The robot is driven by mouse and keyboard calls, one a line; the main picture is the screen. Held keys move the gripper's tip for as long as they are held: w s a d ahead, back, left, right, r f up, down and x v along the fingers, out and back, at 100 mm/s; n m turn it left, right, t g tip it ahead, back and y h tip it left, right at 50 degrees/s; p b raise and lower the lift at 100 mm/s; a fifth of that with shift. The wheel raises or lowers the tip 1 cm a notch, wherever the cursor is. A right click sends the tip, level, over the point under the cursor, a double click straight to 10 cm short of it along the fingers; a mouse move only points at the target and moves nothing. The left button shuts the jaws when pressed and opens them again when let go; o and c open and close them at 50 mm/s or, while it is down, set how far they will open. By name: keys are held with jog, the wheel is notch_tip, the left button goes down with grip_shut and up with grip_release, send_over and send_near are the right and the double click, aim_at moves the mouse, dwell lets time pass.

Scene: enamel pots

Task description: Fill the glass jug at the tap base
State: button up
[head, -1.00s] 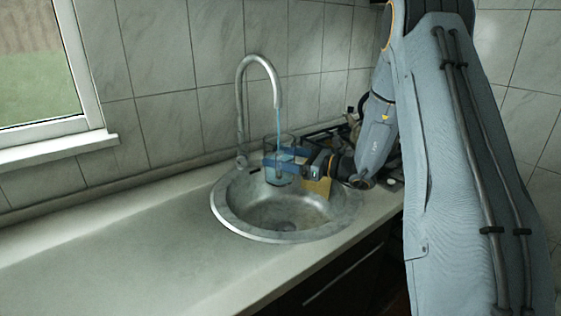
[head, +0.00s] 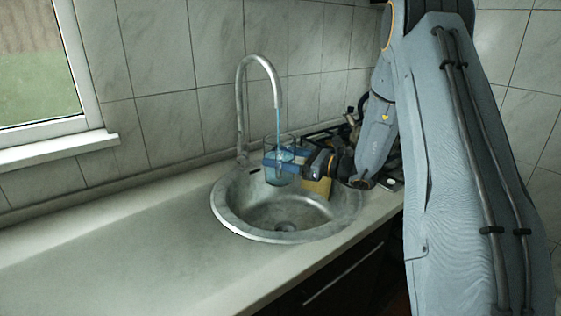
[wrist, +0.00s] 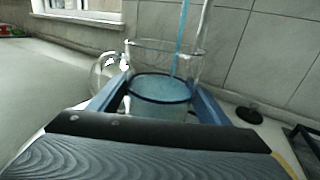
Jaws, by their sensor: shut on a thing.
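The glass jug (head: 280,177) is held upright over the sink, under the spout of the tap (head: 241,110). A thin blue stream (head: 281,120) runs from the spout into the jug, and it also shows in the wrist view (wrist: 182,38). My gripper (head: 278,163) is shut on the jug, with its blue fingers on either side of the glass. In the wrist view the jug (wrist: 165,60) holds pale blue water, with its surface around finger height. The jug's handle (wrist: 106,72) points left there. The jug's bottom is hidden in the wrist view.
The round metal sink (head: 232,218) lies below the jug. A dark hob (head: 330,132) stands behind my arm. The counter (head: 120,250) on the left is bare, below a window (head: 45,75).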

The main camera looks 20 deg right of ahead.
aim_at(279, 169)
jog(key=s+p, duration=0.1)
jog(key=s, duration=0.2)
jog(key=s+p, duration=0.1)
jog(key=s, duration=0.2)
jog(key=s+p, duration=0.1)
jog(key=s, duration=0.2)
jog(key=shift+s+a+r, duration=0.1)
jog(key=shift+s+a, duration=0.2)
jog(key=shift+a, duration=0.1)
dwell(0.9)
